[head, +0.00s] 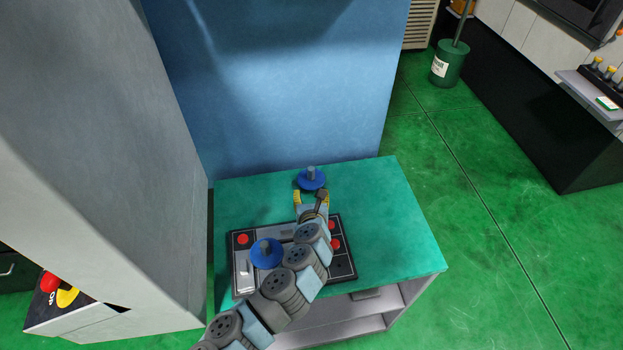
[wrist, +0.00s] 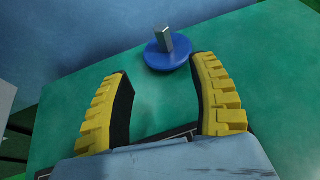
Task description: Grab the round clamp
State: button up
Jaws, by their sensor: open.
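A blue round clamp (head: 311,180) with a grey upright post stands on the green tabletop near its back edge. In the wrist view the round clamp (wrist: 168,50) lies beyond the fingertips, a little right of the middle between them. My gripper (head: 311,194) is open and empty, with its yellow fingers apart; in the wrist view the fingers (wrist: 160,68) point toward the clamp without enclosing it. A second blue round piece (head: 266,252) with a grey post sits on the left part of the dark tray, beside my arm.
The dark tray (head: 236,272) with red round parts lies under my arm. A blue wall (head: 290,90) rises behind the table (head: 400,215), close to the clamp. A grey cabinet stands at the left. The table's right side is clear.

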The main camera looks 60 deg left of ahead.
aim_at(311, 174)
jog(key=shift+b+x, duration=0.3)
jog(key=shift+x, duration=4.1)
jog(key=shift+w+a+f, duration=0.2)
jog(key=shift+a+f, duration=0.1)
jog(key=shift+a, duration=0.15)
jog(key=shift+w+a, duration=0.1)
jog(key=shift+w+x, duration=0.25)
jog(key=shift+x, duration=1.15)
jog(key=shift+w+a+f+b, duration=0.1)
jog(key=shift+a+f+b, duration=0.15)
jog(key=shift+a+b, duration=0.15)
jog(key=shift+w+a, duration=0.3)
jog(key=shift+a, duration=0.05)
jog(key=shift+f, duration=0.1)
